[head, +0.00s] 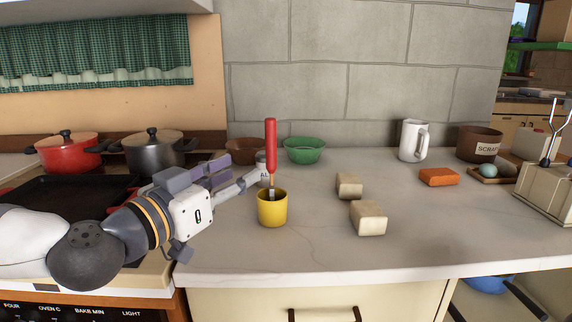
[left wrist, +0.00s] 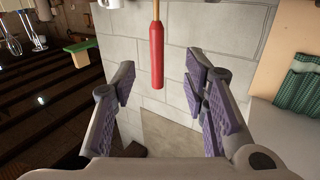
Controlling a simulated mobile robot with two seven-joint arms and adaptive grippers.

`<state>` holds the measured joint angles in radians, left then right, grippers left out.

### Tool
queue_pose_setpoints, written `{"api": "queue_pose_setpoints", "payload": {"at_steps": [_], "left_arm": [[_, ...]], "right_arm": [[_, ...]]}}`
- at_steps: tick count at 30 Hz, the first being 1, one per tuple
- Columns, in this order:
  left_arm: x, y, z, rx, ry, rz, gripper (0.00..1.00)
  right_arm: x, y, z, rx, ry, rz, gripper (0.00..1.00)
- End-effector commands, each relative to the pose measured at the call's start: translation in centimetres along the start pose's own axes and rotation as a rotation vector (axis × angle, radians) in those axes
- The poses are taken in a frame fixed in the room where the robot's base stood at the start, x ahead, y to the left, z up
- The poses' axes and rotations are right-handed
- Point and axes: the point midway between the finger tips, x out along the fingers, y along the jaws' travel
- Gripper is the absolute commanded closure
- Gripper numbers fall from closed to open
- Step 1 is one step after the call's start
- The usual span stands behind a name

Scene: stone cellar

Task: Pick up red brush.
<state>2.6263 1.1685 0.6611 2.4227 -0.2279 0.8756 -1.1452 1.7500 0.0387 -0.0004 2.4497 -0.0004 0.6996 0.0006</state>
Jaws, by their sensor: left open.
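The red brush (head: 270,146) stands upright in a yellow cup (head: 272,210) on the counter, its red handle pointing up and its lower end hidden in the cup. My left gripper (head: 240,173) is open, to the left of the brush, with its fingers pointing toward the back right. In the left wrist view the red handle (left wrist: 157,60) shows beyond the open purple-padded fingers of my left gripper (left wrist: 161,90), roughly in line with the gap and not touching either finger. My right gripper is not in view.
Brown (head: 243,152) and green (head: 304,150) bowls stand behind. Two pale blocks (head: 349,186) (head: 368,218) lie to the right. The stove with red (head: 68,155) and dark (head: 153,152) pots is left. The front counter is clear.

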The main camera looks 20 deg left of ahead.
Motion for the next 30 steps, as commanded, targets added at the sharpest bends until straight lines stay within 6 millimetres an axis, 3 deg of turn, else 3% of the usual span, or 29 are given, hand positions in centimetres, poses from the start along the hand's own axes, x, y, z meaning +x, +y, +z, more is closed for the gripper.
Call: {"api": "queue_pose_setpoints", "payload": {"at_steps": [1, 3, 15, 18, 24, 25, 30], "left_arm": [[1.4, 0.1, 1.1, 0.001, -0.014, 0.003, 0.59], [3.1, 0.0, 1.3, -0.002, -0.017, 0.001, 0.59], [9.7, 0.3, 0.6, -0.004, -0.013, 0.001, 0.59], [10.8, 0.3, 0.5, -0.004, -0.011, 0.002, 0.59], [11.0, 0.3, 0.2, -0.003, -0.008, 0.002, 0.59], [11.0, 0.3, 0.2, -0.003, -0.008, 0.002, 0.62], [10.9, 0.3, 0.2, -0.003, -0.008, 0.002, 1.00]], "right_arm": [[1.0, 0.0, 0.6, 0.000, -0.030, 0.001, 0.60], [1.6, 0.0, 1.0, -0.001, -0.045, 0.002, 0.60], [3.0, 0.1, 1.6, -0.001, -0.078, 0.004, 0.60], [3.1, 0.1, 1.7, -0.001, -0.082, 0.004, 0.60], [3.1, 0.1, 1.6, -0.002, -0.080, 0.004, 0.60], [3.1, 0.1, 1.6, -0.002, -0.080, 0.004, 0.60], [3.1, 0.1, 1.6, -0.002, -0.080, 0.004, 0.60]]}}
